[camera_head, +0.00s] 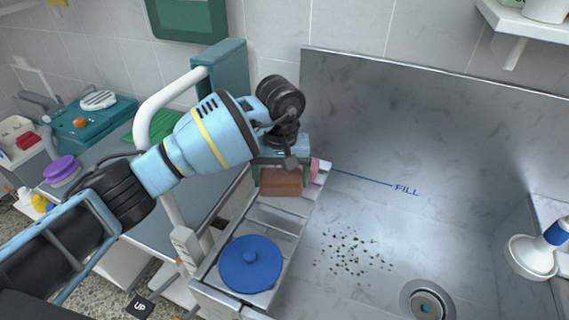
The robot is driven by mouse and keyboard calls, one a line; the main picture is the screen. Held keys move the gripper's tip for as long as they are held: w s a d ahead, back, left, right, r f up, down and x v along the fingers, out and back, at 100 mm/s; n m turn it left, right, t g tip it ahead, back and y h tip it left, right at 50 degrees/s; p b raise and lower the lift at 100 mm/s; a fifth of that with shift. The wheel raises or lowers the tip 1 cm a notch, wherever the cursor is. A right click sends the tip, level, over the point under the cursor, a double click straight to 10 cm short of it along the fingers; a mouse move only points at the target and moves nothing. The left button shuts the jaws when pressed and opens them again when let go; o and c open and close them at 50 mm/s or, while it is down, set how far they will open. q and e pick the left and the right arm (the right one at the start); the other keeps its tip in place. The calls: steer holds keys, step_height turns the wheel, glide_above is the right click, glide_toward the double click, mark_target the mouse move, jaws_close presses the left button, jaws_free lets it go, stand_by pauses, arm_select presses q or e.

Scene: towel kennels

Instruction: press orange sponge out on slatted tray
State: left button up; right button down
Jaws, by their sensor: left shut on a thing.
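The orange sponge (281,182), a brownish-orange block, is directly below my left gripper (283,163) near the middle of the view. My left gripper points down and is shut on the sponge; its fingertips are partly hidden. The sponge is at the far end of a grey metal tray-like ledge (276,218) along the sink's left side. My right gripper is not in view.
A blue round lid (250,264) sits on the ledge's near end. To the right is a metal sink (385,215) with brown crumbs (353,252) and a drain (427,304). A white curved pipe (146,115) rises behind my arm. A purple round thing (62,170) lies at left.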

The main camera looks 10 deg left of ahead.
mark_target(280, 209)
arm_select(q)
steer(key=shift+s, duration=0.1)
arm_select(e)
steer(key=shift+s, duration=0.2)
arm_select(q)
steer(key=shift+s+f, duration=0.1)
steer(key=shift+f, duration=0.05)
step_height(280, 209, down, 2)
steer(key=shift+f+b, duration=0.15)
steer(key=shift+b, duration=0.2)
step_height(280, 209, down, 2)
steer(key=shift+f+b, duration=0.1)
steer(key=shift+b, duration=0.25)
steer(key=shift+f, duration=0.55)
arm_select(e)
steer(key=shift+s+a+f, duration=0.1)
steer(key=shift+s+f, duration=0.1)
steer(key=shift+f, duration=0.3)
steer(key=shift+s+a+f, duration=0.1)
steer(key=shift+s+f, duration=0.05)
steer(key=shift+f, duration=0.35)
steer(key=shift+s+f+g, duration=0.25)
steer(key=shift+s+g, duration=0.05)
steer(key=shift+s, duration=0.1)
arm_select(q)
steer(key=shift+f+b, duration=0.45)
steer(key=shift+f, duration=0.15)
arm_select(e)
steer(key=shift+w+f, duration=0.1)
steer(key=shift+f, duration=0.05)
